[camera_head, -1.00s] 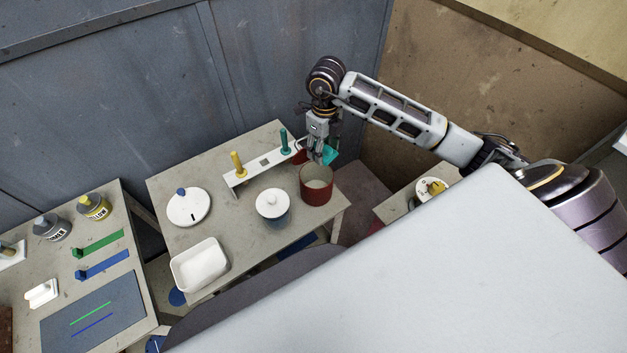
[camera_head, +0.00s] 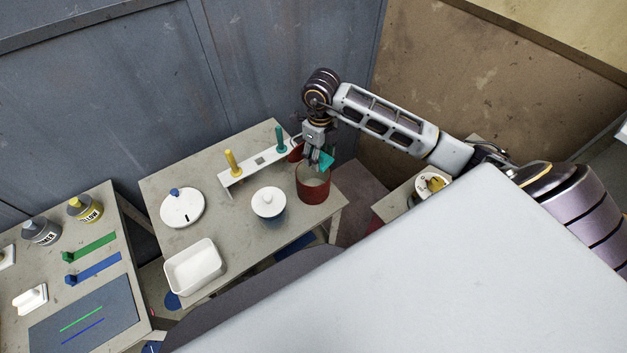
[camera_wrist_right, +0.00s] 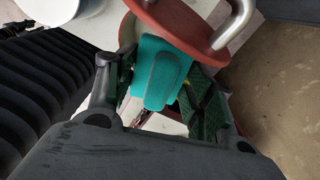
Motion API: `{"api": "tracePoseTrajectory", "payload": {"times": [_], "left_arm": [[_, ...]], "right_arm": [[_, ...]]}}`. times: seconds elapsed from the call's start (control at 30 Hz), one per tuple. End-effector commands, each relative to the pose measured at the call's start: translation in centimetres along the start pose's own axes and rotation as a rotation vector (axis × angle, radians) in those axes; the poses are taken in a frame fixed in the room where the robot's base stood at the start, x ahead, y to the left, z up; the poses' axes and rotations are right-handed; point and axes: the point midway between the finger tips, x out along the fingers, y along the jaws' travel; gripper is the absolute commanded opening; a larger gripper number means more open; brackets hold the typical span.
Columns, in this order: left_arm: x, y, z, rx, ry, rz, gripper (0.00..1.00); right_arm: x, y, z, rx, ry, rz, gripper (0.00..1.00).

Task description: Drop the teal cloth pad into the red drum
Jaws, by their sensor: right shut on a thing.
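The red drum (camera_head: 313,188) stands open-topped near the right corner of the middle table, with a pale inside. My right gripper (camera_head: 317,157) is shut on the teal cloth pad (camera_head: 326,161) and holds it over the drum's rim, at its back right side. In the right wrist view the pad (camera_wrist_right: 160,73) hangs between the two fingers of the right gripper (camera_wrist_right: 155,88). From these views I cannot tell whether the pad's lower edge is below the rim. My left gripper is not in view.
A red lid with a metal handle (camera_wrist_right: 180,22) is close by the pad. The white rack (camera_head: 250,168) holds yellow and teal-handled tools. A white-lidded pot (camera_head: 268,203) stands left of the drum; a white tray (camera_head: 194,266) is at the front.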

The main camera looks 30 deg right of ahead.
Motion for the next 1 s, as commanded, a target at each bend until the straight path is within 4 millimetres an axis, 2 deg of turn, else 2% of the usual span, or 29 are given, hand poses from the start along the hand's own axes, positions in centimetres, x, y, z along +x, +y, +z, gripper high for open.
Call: {"api": "tracePoseTrajectory", "payload": {"times": [0.2,0.6,0.63,0.8,1.0], "left_arm": [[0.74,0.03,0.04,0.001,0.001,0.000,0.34],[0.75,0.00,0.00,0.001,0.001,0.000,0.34],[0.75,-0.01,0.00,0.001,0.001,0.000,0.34],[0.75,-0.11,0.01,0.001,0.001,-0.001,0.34],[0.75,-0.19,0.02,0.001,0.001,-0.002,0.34]], "right_arm": [[1.34,0.07,-0.01,-0.001,0.000,0.002,0.31],[1.47,0.03,0.01,-0.001,-0.001,0.000,0.31],[1.47,0.03,0.00,-0.001,-0.001,0.001,0.56],[1.47,0.03,0.00,-0.001,-0.001,0.001,0.77],[1.47,0.02,0.00,-0.001,0.000,0.000,0.78]]}}
